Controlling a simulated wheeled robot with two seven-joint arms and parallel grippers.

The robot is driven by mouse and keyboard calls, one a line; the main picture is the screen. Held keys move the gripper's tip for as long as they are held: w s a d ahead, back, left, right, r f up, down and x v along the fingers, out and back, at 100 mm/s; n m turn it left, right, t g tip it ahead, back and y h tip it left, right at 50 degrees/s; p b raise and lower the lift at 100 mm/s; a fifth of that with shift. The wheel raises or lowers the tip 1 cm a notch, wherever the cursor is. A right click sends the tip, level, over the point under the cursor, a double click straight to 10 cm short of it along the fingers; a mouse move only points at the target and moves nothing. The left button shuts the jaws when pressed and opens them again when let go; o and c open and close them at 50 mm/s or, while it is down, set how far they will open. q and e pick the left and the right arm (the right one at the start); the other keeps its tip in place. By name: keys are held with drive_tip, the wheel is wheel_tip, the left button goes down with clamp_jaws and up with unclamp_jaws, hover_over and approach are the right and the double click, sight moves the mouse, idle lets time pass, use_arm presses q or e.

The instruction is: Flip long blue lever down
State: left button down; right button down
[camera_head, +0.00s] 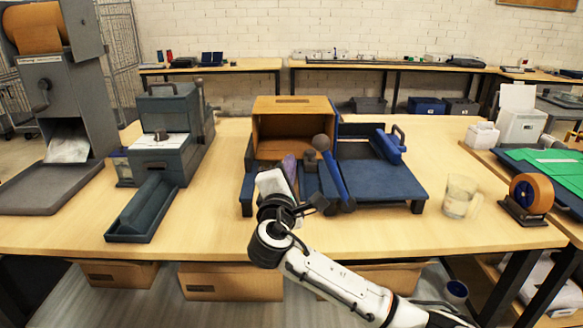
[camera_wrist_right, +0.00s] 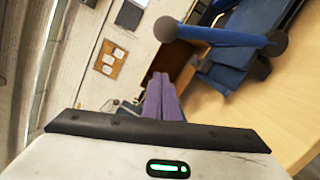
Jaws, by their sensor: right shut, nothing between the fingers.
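The long blue lever (camera_head: 334,173) is on the blue press-like fixture (camera_head: 385,180) in the middle of the table. It stands raised and tilted, with a round grey knob (camera_head: 322,142) at its upper end and its lower end at the fixture's front. My right gripper (camera_head: 290,164) has purple fingers, shut and empty, just left of the lever and apart from it. In the right wrist view the shut fingers (camera_wrist_right: 165,97) point away from the camera, and the lever (camera_wrist_right: 220,37) shows at the upper right with its knob (camera_wrist_right: 165,29). My left gripper is not in view.
An open cardboard box (camera_head: 293,104) stands in the fixture behind my right gripper. A grey-green machine (camera_head: 170,145) is to the left. A clear mug (camera_head: 458,197) and an orange tape dispenser (camera_head: 531,195) are to the right. Bare tabletop lies along the front.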

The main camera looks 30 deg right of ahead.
sight(325, 141)
drive_tip(key=w+d+r+p, duration=0.1)
drive_tip(key=d, duration=0.5)
drive_tip(key=shift+w+r+p, duration=0.25)
drive_tip(key=shift+r+p, duration=0.05)
drive_tip(key=shift+r, duration=0.1)
